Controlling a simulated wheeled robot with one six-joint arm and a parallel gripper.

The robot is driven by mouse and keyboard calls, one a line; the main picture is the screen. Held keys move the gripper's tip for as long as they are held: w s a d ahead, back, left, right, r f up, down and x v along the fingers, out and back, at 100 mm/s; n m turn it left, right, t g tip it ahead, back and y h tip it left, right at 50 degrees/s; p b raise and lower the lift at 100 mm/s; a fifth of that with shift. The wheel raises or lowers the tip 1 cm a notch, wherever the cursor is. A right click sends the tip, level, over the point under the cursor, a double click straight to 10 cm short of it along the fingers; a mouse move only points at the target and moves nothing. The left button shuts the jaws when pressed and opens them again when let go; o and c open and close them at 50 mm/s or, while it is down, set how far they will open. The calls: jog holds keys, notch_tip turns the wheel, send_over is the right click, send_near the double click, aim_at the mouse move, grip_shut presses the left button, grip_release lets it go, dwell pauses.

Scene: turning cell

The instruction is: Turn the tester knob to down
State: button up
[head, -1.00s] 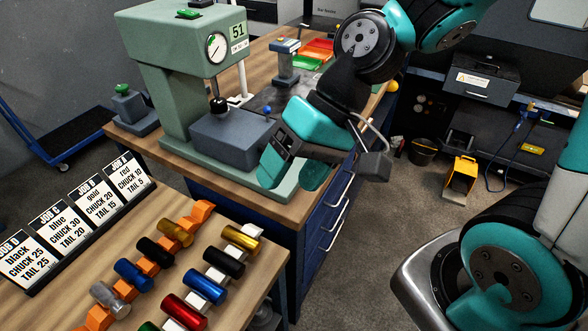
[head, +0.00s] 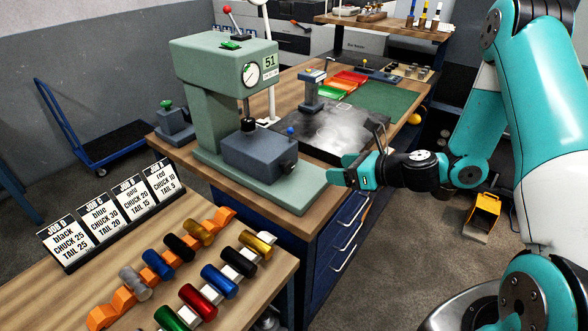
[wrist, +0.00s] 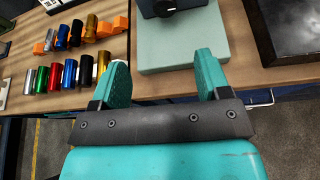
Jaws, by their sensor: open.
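The tester (head: 210,110) is a green press-like machine with a round dial and a "51" label, on the bench. A blue-grey block (head: 250,155) sits on its pale green base plate (head: 300,190). A black knob (head: 289,166) is on the right face of that block; its setting is too small to read. The block shows cut off at the top edge of the wrist view (wrist: 180,5). My gripper (head: 342,169) is open and empty, to the right of the knob and apart from it. Its spread teal fingers show in the wrist view (wrist: 160,78).
A dark plate (head: 340,128) lies on the bench behind the gripper. Coloured cylinders lie in rows on the front table, beside job cards (head: 110,215). A small blue-ball lever (head: 290,132) stands behind the block. Blue drawers (head: 340,235) are below the bench edge.

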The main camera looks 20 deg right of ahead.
aim_at(290, 166)
jog(key=p+x, duration=0.2)
jog(key=x, duration=0.6)
jog(key=p+x, duration=0.3)
jog(key=x, duration=0.5)
jog(key=shift+w+d+f, duration=0.2)
jog(key=shift+w+f, duration=0.15)
jog(key=shift+w, duration=0.1)
jog(key=c, duration=0.9)
